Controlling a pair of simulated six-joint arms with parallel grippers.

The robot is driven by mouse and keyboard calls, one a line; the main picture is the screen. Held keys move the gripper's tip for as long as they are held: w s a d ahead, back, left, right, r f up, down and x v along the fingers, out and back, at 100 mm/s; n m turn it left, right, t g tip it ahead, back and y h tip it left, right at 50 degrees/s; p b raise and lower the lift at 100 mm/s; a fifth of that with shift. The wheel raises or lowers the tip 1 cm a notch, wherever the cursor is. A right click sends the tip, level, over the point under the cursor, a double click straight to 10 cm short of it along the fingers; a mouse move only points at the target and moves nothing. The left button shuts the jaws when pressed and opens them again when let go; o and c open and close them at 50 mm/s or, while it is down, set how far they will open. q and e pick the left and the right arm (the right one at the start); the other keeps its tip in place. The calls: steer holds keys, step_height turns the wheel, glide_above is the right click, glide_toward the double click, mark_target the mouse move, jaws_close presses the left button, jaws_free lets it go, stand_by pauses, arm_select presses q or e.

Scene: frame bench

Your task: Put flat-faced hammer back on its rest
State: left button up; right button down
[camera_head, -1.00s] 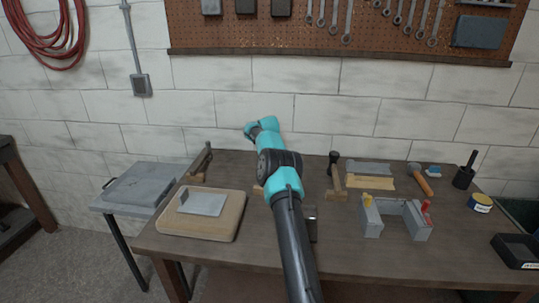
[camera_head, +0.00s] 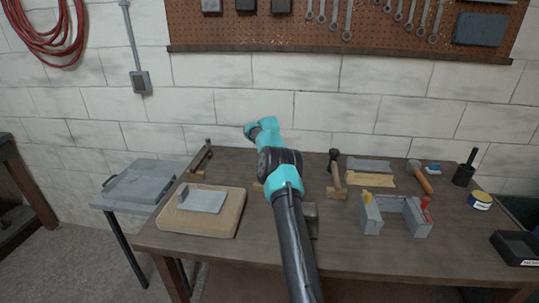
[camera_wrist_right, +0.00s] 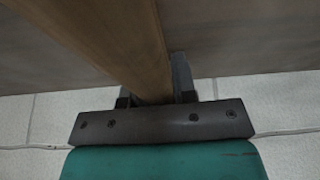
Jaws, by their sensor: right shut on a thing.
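My right arm rises across the middle of the head view, and its gripper's jaws cannot be made out there. In the right wrist view my right gripper (camera_wrist_right: 158,98) is shut on a wooden handle (camera_wrist_right: 140,45), which runs to the upper left. The tool's head is out of that view, so its face shape cannot be told. In the head view a dark, slim tool (camera_head: 204,155) is at the table's back left by a small wooden block (camera_head: 197,175). A hammer (camera_head: 336,172) lies right of my arm. Another hammer (camera_head: 420,177) with an orange handle lies farther right. My left gripper is not in view.
A tan pad with a grey plate (camera_head: 203,200) lies at the left of the table (camera_head: 260,255). A grey vise-like fixture (camera_head: 370,215) stands right of my arm. A black cup (camera_head: 463,177), a small tin (camera_head: 480,201) and a black tray (camera_head: 515,248) are at the right.

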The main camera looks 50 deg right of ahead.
steer(key=c, duration=0.8)
jaws_free()
steer(key=shift+f, duration=0.1)
steer(key=shift+c, duration=0.2)
steer(key=v, duration=1.7)
steer(key=shift+r, duration=0.3)
steer(key=shift+f, duration=0.1)
